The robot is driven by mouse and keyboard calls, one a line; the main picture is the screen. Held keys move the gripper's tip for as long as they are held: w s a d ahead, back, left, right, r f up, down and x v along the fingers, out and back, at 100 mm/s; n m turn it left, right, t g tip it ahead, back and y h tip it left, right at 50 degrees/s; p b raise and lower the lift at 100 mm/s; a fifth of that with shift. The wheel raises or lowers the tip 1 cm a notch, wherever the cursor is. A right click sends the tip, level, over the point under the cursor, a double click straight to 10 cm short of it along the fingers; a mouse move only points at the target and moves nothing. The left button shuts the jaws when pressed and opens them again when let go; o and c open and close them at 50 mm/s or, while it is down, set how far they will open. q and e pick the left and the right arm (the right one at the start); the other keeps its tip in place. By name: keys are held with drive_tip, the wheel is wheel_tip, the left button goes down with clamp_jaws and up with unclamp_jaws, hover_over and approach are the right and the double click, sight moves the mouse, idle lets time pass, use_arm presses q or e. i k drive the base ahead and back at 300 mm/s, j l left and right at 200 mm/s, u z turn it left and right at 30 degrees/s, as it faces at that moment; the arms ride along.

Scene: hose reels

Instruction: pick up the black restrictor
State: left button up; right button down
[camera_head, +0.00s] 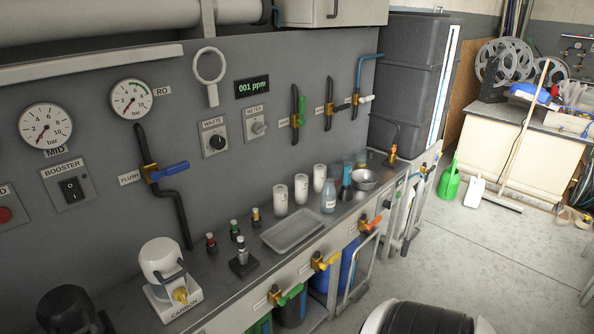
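Several small fittings stand upright on the grey counter (215,285). One has a red band (211,243), one a green band (235,231) and one a yellow band (256,217). Just in front of them a dark fitting with a pale top stands in a black block (243,260). I cannot tell for sure which of these is the black restrictor; the one in the black block is the darkest. Neither of my grippers shows in the head view.
A white carbon housing (163,265) stands to the left. Coloured valves (325,262) stick out along the front edge.

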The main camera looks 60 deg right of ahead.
sight(241, 246)
drive_tip(key=l+z, duration=0.1)
drive_tip(key=z, duration=1.3)
drive_tip(key=i+j, duration=0.05)
